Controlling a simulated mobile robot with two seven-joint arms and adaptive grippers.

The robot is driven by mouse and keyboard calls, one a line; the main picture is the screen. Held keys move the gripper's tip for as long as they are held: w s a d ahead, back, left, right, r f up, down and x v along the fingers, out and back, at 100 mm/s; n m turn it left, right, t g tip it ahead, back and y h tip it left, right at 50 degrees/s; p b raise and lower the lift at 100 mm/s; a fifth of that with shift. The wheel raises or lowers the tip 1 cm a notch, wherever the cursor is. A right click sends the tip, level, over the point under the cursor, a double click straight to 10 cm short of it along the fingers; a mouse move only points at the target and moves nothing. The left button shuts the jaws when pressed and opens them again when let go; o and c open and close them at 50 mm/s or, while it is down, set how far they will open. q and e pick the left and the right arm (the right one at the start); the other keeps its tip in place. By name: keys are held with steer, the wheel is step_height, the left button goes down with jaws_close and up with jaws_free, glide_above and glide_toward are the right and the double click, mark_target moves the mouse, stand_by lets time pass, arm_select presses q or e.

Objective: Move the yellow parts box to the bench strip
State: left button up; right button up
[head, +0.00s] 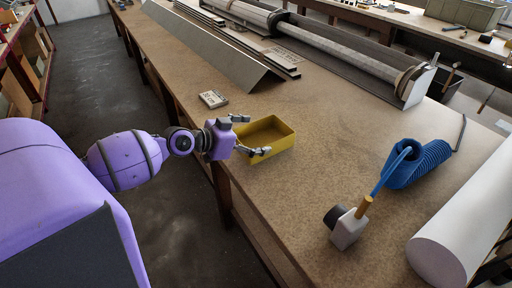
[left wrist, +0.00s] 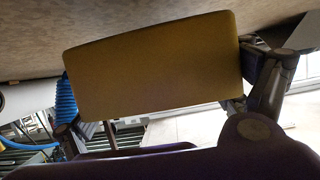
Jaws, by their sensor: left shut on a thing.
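The yellow parts box (head: 271,133) is an open-topped tray at the left edge of the bench in the head view, and it looks empty. My left gripper (head: 250,136) is shut on it, with a finger at either side of its near end. In the left wrist view the box (left wrist: 150,65) fills the middle between the fingers, showing a plain yellow face. I cannot tell whether its base touches the bench. The bench (head: 300,190) has a brown speckled top; no separately marked strip is clear to me. My right gripper is not in view.
A small printed block (head: 213,99) lies behind the box. Long metal profiles (head: 215,45) lie at the back. The bench middle is clear.

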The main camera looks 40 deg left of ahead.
mark_target(258, 146)
arm_select(q)
step_height(258, 146, down, 3)
steer(key=shift+r, duration=0.1)
steer(key=shift+s+f, duration=0.1)
steer(key=shift+f, duration=0.25)
steer(key=o, duration=0.8)
steer(key=shift+o, duration=0.5)
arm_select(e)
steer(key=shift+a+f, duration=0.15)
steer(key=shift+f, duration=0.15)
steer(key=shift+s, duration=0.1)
